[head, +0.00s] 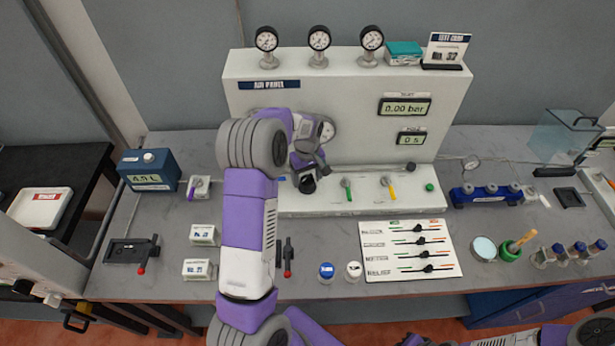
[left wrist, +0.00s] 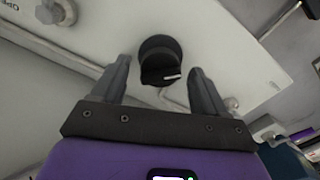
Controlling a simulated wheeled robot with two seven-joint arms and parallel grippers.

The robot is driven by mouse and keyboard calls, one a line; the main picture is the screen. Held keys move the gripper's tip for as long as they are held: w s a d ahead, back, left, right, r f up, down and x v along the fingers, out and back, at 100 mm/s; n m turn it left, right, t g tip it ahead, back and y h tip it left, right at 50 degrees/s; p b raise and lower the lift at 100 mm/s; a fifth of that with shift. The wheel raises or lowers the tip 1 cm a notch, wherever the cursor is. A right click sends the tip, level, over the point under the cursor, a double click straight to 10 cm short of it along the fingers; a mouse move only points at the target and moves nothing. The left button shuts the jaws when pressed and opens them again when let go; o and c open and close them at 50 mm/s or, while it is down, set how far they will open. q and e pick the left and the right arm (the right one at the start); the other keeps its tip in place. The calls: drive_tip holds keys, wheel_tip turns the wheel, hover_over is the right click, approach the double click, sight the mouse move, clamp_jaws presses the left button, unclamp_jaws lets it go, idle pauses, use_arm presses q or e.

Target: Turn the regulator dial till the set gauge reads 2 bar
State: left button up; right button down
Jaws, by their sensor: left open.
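The regulator dial is a round black knob (left wrist: 160,60) with a white mark, on the pale panel in the left wrist view. My left gripper (left wrist: 159,66) is open, with one finger on each side of the knob; I cannot tell whether they touch it. In the head view my left gripper (head: 309,172) is low in front of the air panel (head: 350,85), and my arm hides part of it. A digital display (head: 405,107) on the panel reads 0.00 bar. Three round dial gauges (head: 319,38) stand on top; their readings are too small to tell.
A ledge with green (head: 347,186) and yellow (head: 389,184) levers lies right of my left gripper. A card with sliders (head: 410,250), blue and white buttons (head: 326,271) and small bottles (head: 560,252) are on the grey table. A blue box (head: 150,170) stands at left.

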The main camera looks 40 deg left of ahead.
use_arm(q)
drive_tip(key=shift+f, duration=0.2)
drive_tip(key=c, duration=1)
drive_tip(key=shift+c, duration=0.2)
drive_tip(key=shift+m, duration=0.5)
drive_tip(key=m, duration=0.5)
drive_tip(key=shift+m, duration=0.3)
drive_tip(key=m, duration=0.6)
drive_tip(key=shift+m, duration=0.3)
